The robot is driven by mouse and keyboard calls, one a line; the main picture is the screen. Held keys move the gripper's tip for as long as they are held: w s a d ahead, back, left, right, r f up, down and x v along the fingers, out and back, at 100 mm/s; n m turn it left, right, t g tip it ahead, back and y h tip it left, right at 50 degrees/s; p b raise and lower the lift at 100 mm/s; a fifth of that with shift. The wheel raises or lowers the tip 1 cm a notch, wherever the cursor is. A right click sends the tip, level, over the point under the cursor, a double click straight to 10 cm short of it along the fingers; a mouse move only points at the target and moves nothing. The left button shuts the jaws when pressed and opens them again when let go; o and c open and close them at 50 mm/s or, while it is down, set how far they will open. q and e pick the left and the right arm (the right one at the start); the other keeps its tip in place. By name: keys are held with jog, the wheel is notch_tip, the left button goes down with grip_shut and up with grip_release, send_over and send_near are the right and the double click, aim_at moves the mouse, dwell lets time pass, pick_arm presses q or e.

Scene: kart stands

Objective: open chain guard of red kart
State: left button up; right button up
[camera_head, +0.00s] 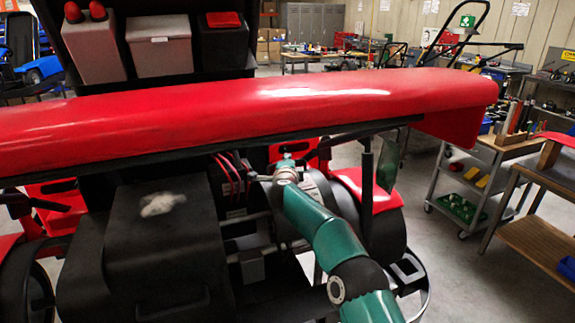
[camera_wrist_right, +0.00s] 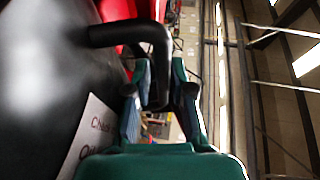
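The red kart's long red bodywork bar (camera_head: 250,105) spans the head view, with dark machinery below it. My right arm comes in from the lower right, and its gripper (camera_head: 287,166) is at the machinery under the bar, small and partly hidden. In the right wrist view, my right gripper (camera_wrist_right: 160,92) has its two fingers on either side of a bent black handle (camera_wrist_right: 130,34), close against it. A dark, glossy curved surface (camera_wrist_right: 45,70), apparently the chain guard, fills the left side. It bears a white label (camera_wrist_right: 88,135) with partly cut-off writing. My left gripper is not in view.
A black box-shaped cover (camera_head: 150,235) lies left of my right arm. A grey trolley (camera_head: 480,180) and a wooden-topped bench (camera_head: 545,245) stand at the right. Open floor (camera_head: 425,225) lies between kart and trolley. The red bar overhangs my right gripper.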

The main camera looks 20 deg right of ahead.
jog(key=shift+s+r, duration=0.1)
jog(key=shift+v, duration=5.85)
jog(key=shift+a, duration=0.1)
